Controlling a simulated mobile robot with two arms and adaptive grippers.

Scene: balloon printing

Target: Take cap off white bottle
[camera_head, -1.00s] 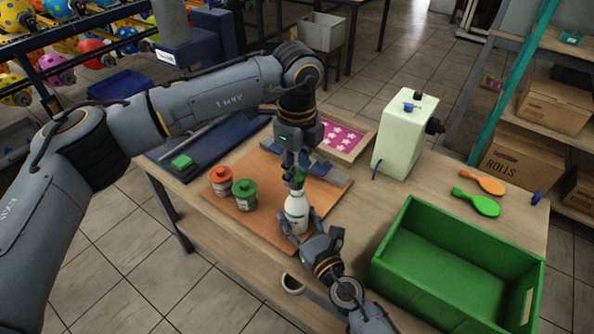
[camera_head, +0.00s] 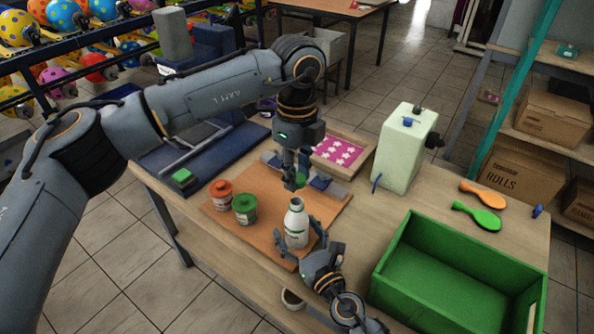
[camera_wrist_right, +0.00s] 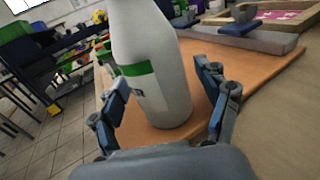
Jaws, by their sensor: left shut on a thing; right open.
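The white bottle (camera_head: 296,228) with a green label band stands upright on the orange-brown board (camera_head: 262,212), its neck bare at the top. My left gripper (camera_head: 295,183) is shut on the small green cap (camera_head: 301,180), held just above and apart from the bottle's mouth. My right gripper (camera_head: 299,256) is open low around the bottle. In the right wrist view the bottle (camera_wrist_right: 152,75) stands between the two spread fingers, with gaps beside them; its top is cut off.
An orange-lidded jar (camera_head: 221,194) and a green-lidded jar (camera_head: 245,208) stand left of the bottle. A green crate (camera_head: 455,293) is at the right. A pale green machine (camera_head: 402,150) and a pink star-patterned screen frame (camera_head: 340,152) are behind. Two paddles (camera_head: 480,205) lie at the right.

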